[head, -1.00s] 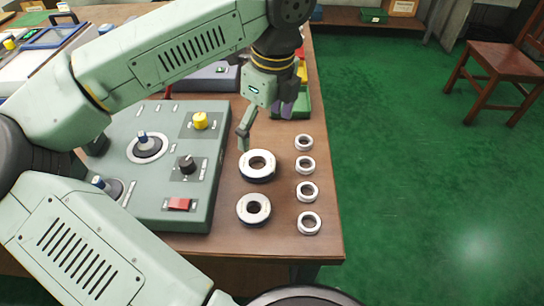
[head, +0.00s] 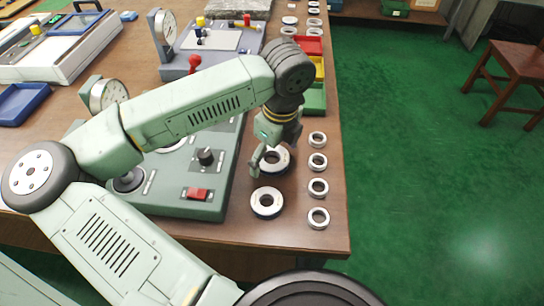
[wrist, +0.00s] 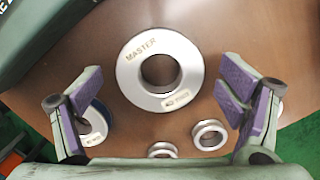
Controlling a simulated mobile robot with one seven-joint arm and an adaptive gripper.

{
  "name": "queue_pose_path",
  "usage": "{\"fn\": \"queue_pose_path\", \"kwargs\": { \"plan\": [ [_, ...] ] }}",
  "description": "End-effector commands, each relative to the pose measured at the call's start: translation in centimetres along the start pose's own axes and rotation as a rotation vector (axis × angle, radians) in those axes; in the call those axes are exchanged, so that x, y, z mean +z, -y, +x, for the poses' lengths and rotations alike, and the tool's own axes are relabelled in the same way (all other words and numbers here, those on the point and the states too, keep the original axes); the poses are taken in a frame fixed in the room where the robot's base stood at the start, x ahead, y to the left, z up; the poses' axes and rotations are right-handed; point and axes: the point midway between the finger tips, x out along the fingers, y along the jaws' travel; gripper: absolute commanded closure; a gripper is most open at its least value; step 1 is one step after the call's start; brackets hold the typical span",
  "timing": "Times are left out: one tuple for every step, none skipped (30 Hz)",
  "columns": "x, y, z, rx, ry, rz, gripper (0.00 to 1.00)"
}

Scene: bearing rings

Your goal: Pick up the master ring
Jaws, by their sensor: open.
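The master ring (wrist: 128,75) is a thick pale metal ring with "MASTER" on its face, flat on the brown table in the wrist view. In the head view it appears to be the farther of two large rings (head: 284,164), partly covered by my gripper (head: 269,163). My gripper is open, its purple-padded fingers wide apart on either side of the ring in the wrist view, with nothing between the pads. The fingers appear above the ring; the exact height is unclear. A second large ring (head: 257,204) lies nearer, partly behind the left finger in the wrist view (wrist: 97,135).
Several small rings (head: 318,188) stand in a column along the table's right side. A green console (head: 222,180) with knobs lies left of the large rings. Red, yellow and green trays (head: 315,98) sit beyond. Green floor (head: 430,180) lies past the right edge.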

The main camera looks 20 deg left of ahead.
Motion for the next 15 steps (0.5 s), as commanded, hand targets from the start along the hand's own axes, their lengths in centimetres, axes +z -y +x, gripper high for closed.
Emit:
{"fn": "queue_pose_path", "kwargs": {
  "plan": [
    [0.01,0.00,0.00,0.000,0.000,0.000,0.11],
    [0.01,0.00,-0.01,0.000,0.000,0.000,0.13],
    [0.01,0.00,-0.01,0.000,0.000,0.000,0.16],
    [0.01,0.01,-0.02,0.000,0.000,0.000,0.18],
    [0.01,0.01,-0.02,0.000,0.000,0.000,0.20],
    [0.01,0.01,-0.03,0.000,0.000,0.000,0.23],
    [0.01,0.01,-0.03,0.000,0.000,0.000,0.25],
    [0.01,0.01,-0.04,0.000,0.000,0.000,0.27],
    [0.01,0.01,-0.04,0.000,0.000,0.000,0.29],
    [0.01,0.01,-0.04,0.000,0.000,0.000,0.31],
    [0.01,0.01,-0.04,0.000,0.000,0.000,0.33],
    [0.01,0.01,-0.05,0.000,0.000,0.000,0.36],
    [0.01,0.01,-0.05,0.000,0.000,0.000,0.38],
    [0.01,0.01,-0.05,0.000,0.000,0.000,0.40],
    [0.01,0.01,-0.05,0.000,0.000,0.000,0.43]
  ]
}}
